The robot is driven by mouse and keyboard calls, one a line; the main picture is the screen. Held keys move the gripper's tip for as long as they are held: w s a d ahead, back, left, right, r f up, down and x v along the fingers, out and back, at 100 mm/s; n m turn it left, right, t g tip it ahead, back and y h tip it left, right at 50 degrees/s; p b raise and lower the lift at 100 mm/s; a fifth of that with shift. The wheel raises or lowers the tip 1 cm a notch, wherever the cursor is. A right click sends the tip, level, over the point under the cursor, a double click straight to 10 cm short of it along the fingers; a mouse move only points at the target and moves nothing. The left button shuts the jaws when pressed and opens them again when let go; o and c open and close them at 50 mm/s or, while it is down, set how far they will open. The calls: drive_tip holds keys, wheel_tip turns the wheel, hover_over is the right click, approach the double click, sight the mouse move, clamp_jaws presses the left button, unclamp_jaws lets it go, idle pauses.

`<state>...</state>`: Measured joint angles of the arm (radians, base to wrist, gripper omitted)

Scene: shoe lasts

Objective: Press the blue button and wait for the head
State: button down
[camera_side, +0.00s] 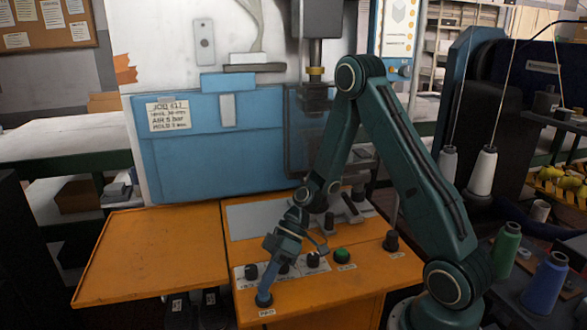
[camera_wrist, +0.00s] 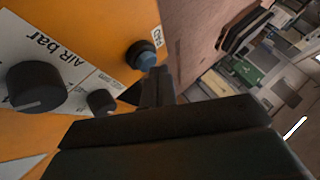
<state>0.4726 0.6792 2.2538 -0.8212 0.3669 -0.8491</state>
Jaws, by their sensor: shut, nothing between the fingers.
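The blue button (camera_side: 264,299) is at the front left corner of the orange control panel, above a small white label. The press head (camera_side: 315,95) hangs up behind the panel, partly behind my arm.
Dark knobs (camera_side: 251,272) stand in a row behind the blue button. A bare orange side table (camera_side: 150,255) lies left. Thread cones (camera_side: 545,285) stand at the right.

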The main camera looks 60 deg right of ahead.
drive_tip(key=shift+f, duration=0.4)
idle(0.7)
drive_tip(key=shift+r, duration=0.95)
drive_tip(key=shift+r, duration=2.5)
drive_tip(key=shift+r, duration=0.15)
